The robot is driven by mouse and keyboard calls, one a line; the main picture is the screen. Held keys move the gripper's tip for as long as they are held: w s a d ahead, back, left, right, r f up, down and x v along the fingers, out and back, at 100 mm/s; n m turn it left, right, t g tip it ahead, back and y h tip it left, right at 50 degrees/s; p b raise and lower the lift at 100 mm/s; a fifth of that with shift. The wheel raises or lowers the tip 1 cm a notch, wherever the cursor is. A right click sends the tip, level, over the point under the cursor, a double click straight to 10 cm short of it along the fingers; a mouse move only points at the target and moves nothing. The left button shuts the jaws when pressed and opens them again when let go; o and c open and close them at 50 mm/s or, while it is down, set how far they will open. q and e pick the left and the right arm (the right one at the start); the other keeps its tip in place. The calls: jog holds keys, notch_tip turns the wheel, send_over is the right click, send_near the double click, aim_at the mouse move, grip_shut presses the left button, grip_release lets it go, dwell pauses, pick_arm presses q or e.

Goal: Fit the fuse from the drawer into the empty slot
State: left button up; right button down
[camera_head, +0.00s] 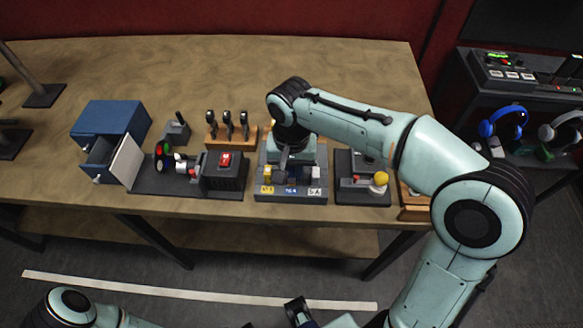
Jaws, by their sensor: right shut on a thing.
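The fuse panel (262,191) stands near the table's front edge, with a yellow, a blue and a white label along its front. A yellow fuse (267,173) shows at its left and a white one (314,172) at its right. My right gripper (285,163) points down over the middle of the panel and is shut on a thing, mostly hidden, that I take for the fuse. I cannot tell whether it touches the slot. The blue cabinet's drawer (98,158) stands open at the left; I see no fuse in it. Dark parts at the bottom edge may be my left gripper (298,313).
A dark console with a red switch (225,160) stands left of the panel. A unit with a yellow knob (381,178) stands close on its right. A wooden rack (228,131) of several dark-handled tools is behind. The back of the table is clear.

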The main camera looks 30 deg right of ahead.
pick_arm(q)
jog(key=shift+s+f+b, duration=0.2)
jog(key=shift+f+b, duration=0.45)
jog(key=shift+b, duration=0.05)
pick_arm(e)
jog(key=shift+f, duration=1.2)
dwell(0.4)
jog(key=c, duration=0.7)
grip_release()
jog(key=shift+c, duration=0.2)
jog(key=shift+r, duration=0.1)
jog(key=shift+r+p, duration=2.9)
jog(key=shift+r, duration=0.6)
pick_arm(q)
notch_tip(320, 180, up, 6)
jog(key=w, duration=0.2)
jog(key=shift+w, duration=0.15)
pick_arm(e)
jog(key=shift+f, duration=0.1)
